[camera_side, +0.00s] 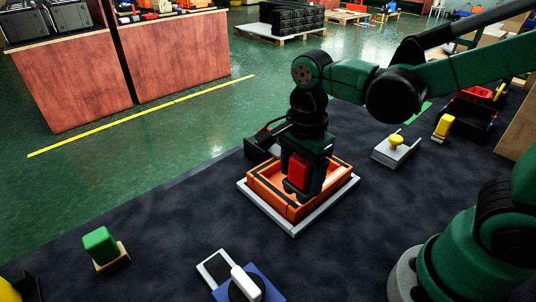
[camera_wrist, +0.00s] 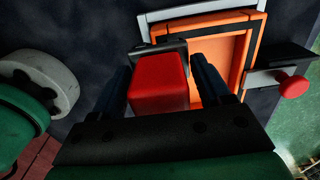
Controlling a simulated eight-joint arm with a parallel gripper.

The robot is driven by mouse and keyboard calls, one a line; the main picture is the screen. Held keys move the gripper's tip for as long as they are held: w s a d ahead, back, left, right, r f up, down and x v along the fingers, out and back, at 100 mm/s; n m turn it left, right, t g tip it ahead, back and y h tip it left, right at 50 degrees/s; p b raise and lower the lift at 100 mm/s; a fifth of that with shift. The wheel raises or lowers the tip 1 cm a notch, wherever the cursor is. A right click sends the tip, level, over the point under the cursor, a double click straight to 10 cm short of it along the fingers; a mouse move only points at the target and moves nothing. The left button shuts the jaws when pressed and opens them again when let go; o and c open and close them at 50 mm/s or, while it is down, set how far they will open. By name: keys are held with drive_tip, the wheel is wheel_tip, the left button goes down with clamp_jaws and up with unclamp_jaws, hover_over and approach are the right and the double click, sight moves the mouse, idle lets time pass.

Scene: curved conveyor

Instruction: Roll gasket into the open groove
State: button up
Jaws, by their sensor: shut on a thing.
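An orange square frame (camera_side: 262,190) with dark lines along its rim sits on a pale grey base plate (camera_side: 292,230). The frame also shows in the wrist view (camera_wrist: 222,58). My gripper (camera_side: 303,178) points down over the frame's near right part and is shut on a red block-shaped handle (camera_side: 298,172). In the wrist view, the red handle (camera_wrist: 158,84) sits between both fingers, with a dark part beyond it over the frame's edge. I cannot tell whether the held piece touches the rim. The gasket cannot be clearly told from the groove.
A dark fixture (camera_side: 260,147) stands at the frame's back; a red knob (camera_wrist: 293,86) shows there in the wrist view. A grey block with yellow knob (camera_side: 396,148) stands right, a green block (camera_side: 101,245) left, and a blue-based device (camera_side: 243,285) in front. Dark mat between is clear.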

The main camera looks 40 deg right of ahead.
sight(309, 178)
drive_tip(key=shift+f, duration=0.8)
drive_tip(key=shift+d+f, duration=0.5)
drive_tip(key=shift+f, duration=0.05)
drive_tip(key=shift+c, duration=1.3)
drive_tip(key=shift+w+d+f, duration=0.1)
drive_tip(key=shift+d+f, duration=0.05)
drive_tip(key=shift+d, duration=6.65)
drive_tip(key=shift+a, duration=7.2)
drive_tip(key=shift+a+r, duration=0.15)
drive_tip(key=shift+r, duration=4)
